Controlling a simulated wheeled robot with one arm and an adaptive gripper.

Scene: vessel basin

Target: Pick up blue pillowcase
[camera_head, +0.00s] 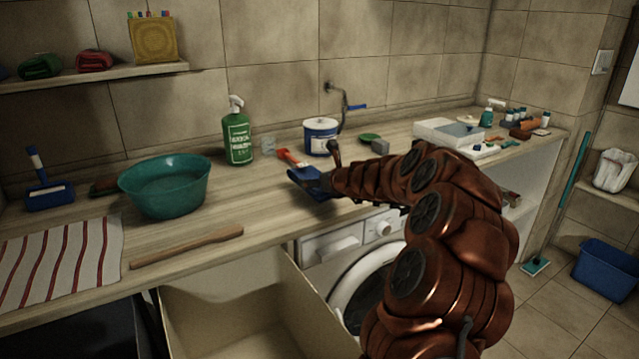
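A dark blue piece of cloth (303,174), which looks like the blue pillowcase, is at the front part of the wooden counter, above the washing machine. My copper-coloured arm reaches in from the lower right, and my gripper (324,181) is at the right side of the blue cloth. The gripper is dark and small in the view and partly covers the cloth. I cannot tell whether its fingers are closed on the cloth or only beside it, nor whether the cloth is lifted.
A red-handled tool (291,157), a white-and-blue tin (321,137) and a green spray bottle (238,137) stand close behind. A green basin (166,186) and a wooden stick (187,246) are to the left. An open box (250,320) and washing machine (345,245) are below.

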